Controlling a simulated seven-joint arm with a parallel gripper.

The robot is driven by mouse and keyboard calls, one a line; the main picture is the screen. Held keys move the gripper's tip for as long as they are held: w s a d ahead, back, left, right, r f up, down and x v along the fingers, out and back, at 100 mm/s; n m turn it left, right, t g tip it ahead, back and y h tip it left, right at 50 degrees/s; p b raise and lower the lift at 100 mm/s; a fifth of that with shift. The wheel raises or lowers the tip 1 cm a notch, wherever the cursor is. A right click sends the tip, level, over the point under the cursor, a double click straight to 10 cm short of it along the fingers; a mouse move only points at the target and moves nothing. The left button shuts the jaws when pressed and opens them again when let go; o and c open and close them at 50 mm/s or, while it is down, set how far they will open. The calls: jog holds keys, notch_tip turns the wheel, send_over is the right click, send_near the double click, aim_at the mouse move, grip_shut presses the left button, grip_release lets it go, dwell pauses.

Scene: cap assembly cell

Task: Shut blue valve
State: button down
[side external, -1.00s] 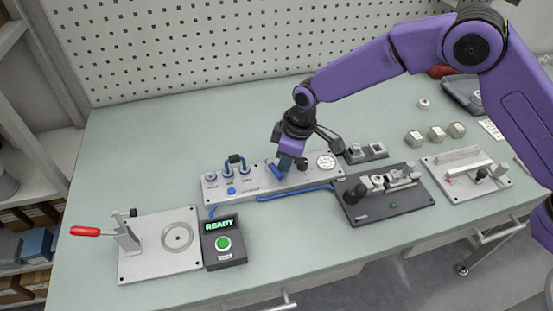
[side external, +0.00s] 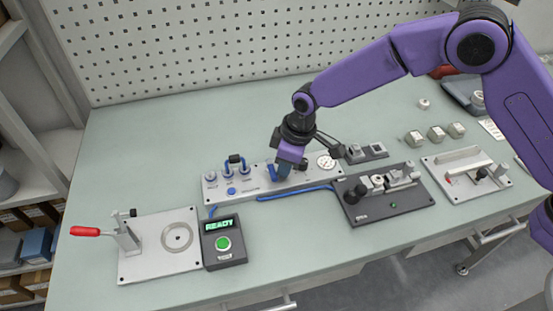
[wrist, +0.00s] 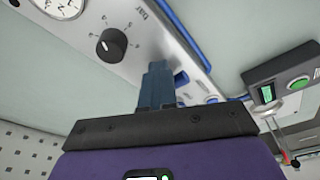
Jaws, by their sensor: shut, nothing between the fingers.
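The blue valve handle (side external: 271,173) stands on the grey valve panel (side external: 212,194), just left of my fingers in the side external view. In the wrist view a blue piece of it (wrist: 181,78) shows beside my fingers, mostly hidden behind them. My gripper (side external: 283,172) is shut and empty, pointing down at the panel right beside the handle; its blue-grey fingers also show in the wrist view (wrist: 157,82). I cannot tell whether they touch the handle.
A black knob (wrist: 112,44) and a round gauge (side external: 326,162) are on the panel to the right of my fingers. A blue hose (side external: 290,194) runs along the panel's front. A READY box (side external: 223,243) and a red-handled clamp plate (side external: 150,262) stand front left. Dark fixture (side external: 400,205) right.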

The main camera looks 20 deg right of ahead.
jog(key=shift+s+a+r, duration=0.1)
jog(key=shift+a+r, duration=0.05)
jog(key=shift+r, duration=0.45)
jog(key=shift+a+r, duration=0.1)
jog(key=shift+r, duration=0.5)
jog(key=v, duration=0.4)
jog(key=shift+w+a+r, duration=0.2)
jog(key=shift+r, duration=0.2)
jog(key=s+d+r, duration=0.4)
jog(key=s+d, duration=0.3)
jog(key=d, duration=0.1)
jog(key=s+d+r, duration=0.4)
jog(key=s+d, duration=0.4)
jog(key=s+d+g+h, duration=0.1)
jog(key=s+d, duration=1.4)
jog(key=d, duration=0.2)
jog(key=shift+s+d+n+h, duration=0.2)
jog(key=shift+d+n+h, duration=0.1)
